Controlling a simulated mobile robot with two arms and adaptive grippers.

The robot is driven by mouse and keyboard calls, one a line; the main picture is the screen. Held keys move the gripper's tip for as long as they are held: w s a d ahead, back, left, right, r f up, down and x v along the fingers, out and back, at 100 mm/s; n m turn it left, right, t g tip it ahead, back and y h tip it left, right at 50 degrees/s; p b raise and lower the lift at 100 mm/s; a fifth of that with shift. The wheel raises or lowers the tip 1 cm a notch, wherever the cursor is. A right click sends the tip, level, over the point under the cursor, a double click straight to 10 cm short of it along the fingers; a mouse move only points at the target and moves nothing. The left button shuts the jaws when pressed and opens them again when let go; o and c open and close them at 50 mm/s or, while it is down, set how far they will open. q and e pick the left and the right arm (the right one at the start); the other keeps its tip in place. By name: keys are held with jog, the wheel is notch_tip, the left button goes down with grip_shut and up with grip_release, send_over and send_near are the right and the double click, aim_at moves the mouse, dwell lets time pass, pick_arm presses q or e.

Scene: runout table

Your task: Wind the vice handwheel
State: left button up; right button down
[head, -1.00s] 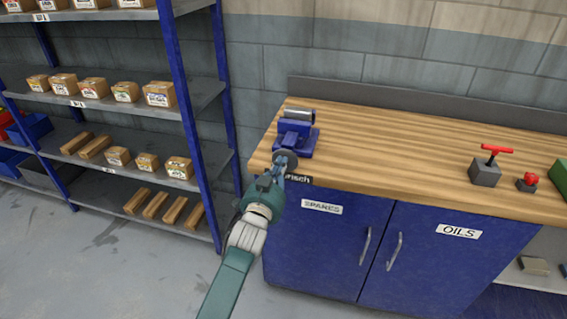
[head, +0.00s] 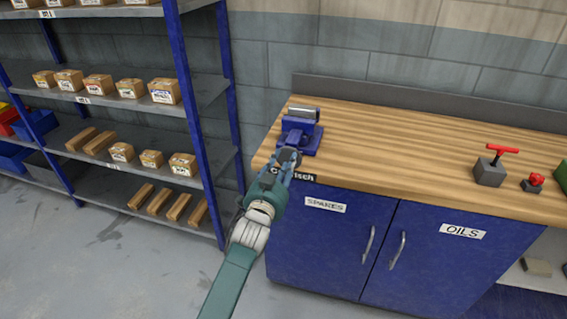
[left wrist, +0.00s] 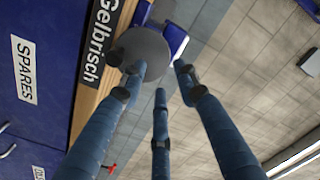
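The blue vice (head: 299,138) sits at the left front corner of the wooden bench, with a grey metal cylinder (head: 304,112) on top. Its grey round handwheel (left wrist: 147,52) faces the bench's front, and my fingers mostly hide it in the head view. My left gripper (head: 286,160) is right at the handwheel. In the left wrist view, its blue fingers (left wrist: 158,78) are spread apart. One fingertip overlaps the wheel's lower edge; I cannot tell whether it touches. Part of the vice (left wrist: 176,39) shows behind the wheel. My right gripper is out of view.
The wooden bench top (head: 400,147) is clear to the right, up to a grey block with a red T-handle (head: 490,172) and a small red-knobbed part (head: 533,183). Blue cabinet doors (head: 325,240) are below. Shelving with boxes (head: 185,60) stands close on the left.

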pick_arm(q)
jog(key=s+d+f+m+b, duration=0.1)
jog(key=d+f+m+b, duration=0.25)
jog(key=m, duration=0.55)
jog(key=s+d+f+m+b, duration=0.2)
jog(key=d+m, duration=0.2)
jog(key=m, duration=0.5)
jog(key=w+a+m+p, duration=0.1)
jog(key=w+a+m, duration=0.2)
jog(key=a+m, duration=0.3)
jog(key=shift+a+f+p, duration=0.4)
jog(key=shift+a, duration=0.45)
jog(key=shift+w, duration=0.1)
